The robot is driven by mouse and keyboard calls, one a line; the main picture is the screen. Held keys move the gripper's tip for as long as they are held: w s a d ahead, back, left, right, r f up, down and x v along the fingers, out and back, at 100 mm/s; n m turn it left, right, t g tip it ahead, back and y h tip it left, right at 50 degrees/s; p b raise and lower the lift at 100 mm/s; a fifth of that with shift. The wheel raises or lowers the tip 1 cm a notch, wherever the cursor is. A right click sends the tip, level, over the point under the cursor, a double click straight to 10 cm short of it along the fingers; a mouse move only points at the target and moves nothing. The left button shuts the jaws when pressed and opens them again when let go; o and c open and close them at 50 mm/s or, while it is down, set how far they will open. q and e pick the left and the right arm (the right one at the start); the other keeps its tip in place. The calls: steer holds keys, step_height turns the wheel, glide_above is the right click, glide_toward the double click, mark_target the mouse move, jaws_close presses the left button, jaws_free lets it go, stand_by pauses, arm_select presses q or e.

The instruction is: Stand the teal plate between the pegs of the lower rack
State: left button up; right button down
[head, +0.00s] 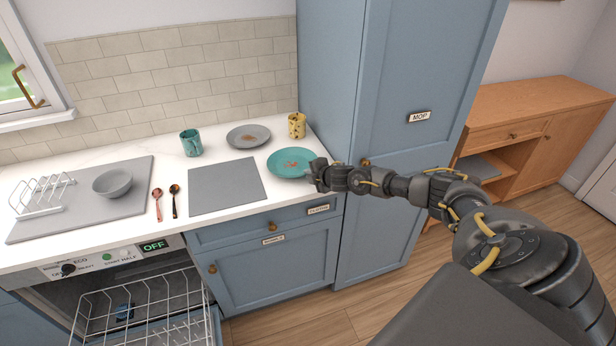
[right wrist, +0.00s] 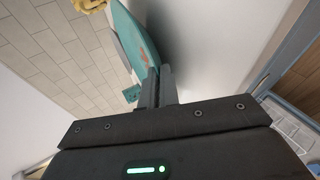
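The teal plate (head: 289,161), with a brown smear in its middle, lies about flat at the right end of the white counter. I cannot tell whether it touches the counter. My right gripper (head: 316,178) is at its near right rim. In the right wrist view, the fingers (right wrist: 158,84) are close together with the rim of the teal plate (right wrist: 136,42) between them. The lower rack (head: 140,306) is a white wire rack, pulled out of the open dishwasher at bottom left; its pegs are partly cut off by the frame. My left gripper is not in view.
A grey plate (head: 248,135), yellow mug (head: 297,125) and teal mug (head: 190,142) stand behind. A grey mat (head: 228,186), two spoons, a grey bowl (head: 112,183) and a small wire rack (head: 42,196) are leftward. A tall blue cabinet (head: 395,90) borders the counter's right end.

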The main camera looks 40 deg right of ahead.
step_height(320, 180, up, 17)
steer(key=b, duration=0.3)
steer(key=s+a+f+n+y, duration=0.2)
steer(key=s+a, duration=0.1)
steer(key=a, duration=0.3)
steer(key=s+a+f+n+g+y, duration=0.1)
steer(key=s+a+n+y, duration=0.15)
steer(key=a, duration=0.35)
steer(key=s+a+f+n+y, duration=0.2)
steer(key=s+a, duration=0.1)
steer(key=a, duration=0.3)
steer(key=s+a+f+n+g+y+b, duration=0.1)
steer(key=s+a+n+g+y, duration=0.3)
steer(key=s+a, duration=0.8)
steer(key=s+n, duration=0.1)
steer(key=s, duration=0.2)
steer(key=shift+a+f, duration=0.15)
steer(key=shift+f, duration=0.05)
